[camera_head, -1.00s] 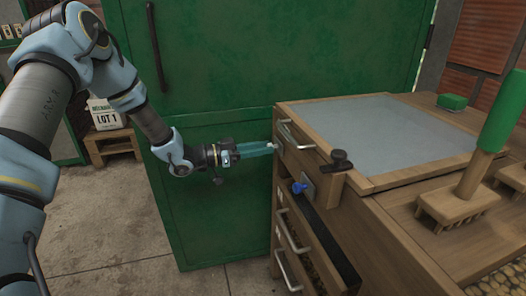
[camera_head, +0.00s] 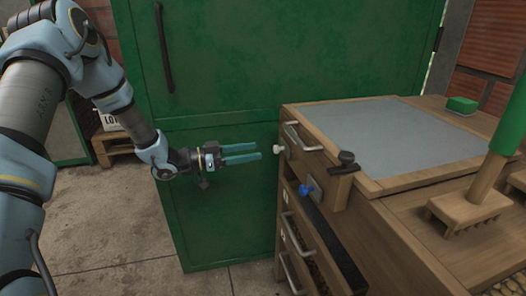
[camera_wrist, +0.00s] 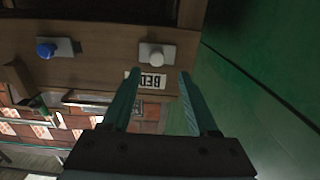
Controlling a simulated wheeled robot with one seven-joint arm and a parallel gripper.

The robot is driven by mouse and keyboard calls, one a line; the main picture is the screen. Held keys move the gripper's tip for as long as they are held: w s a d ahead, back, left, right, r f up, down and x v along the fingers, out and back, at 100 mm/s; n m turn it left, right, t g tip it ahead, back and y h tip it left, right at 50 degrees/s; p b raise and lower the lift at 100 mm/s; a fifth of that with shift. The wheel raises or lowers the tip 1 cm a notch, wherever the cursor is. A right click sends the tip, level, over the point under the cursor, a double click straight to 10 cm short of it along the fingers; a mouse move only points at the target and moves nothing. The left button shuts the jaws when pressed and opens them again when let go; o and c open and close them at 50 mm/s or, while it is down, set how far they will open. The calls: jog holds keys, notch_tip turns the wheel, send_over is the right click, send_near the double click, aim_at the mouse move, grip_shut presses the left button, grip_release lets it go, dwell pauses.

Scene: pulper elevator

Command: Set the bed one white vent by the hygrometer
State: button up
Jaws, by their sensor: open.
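The white vent knob (camera_head: 280,150) sticks out from the upper left part of the wooden cabinet's front. In the wrist view the white knob (camera_wrist: 155,58) sits on a pale plate beside an upside-down label reading BED. My gripper (camera_head: 259,152) is open and empty, with its green fingers pointing at the white knob and a small gap between. In the wrist view the knob shows beyond and between the fingertips (camera_wrist: 158,76). I cannot make out a hygrometer in either view.
A blue knob (camera_head: 305,190) sits on its own plate nearby, also in the wrist view (camera_wrist: 46,49). Drawer handles (camera_head: 291,238) project below. A green metal cabinet (camera_head: 225,195) stands close behind my gripper. A brush (camera_head: 470,205) stands on the wooden top.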

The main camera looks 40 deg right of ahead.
jog(key=v, duration=0.5)
jog(key=shift+a, duration=0.1)
dwell(0.3)
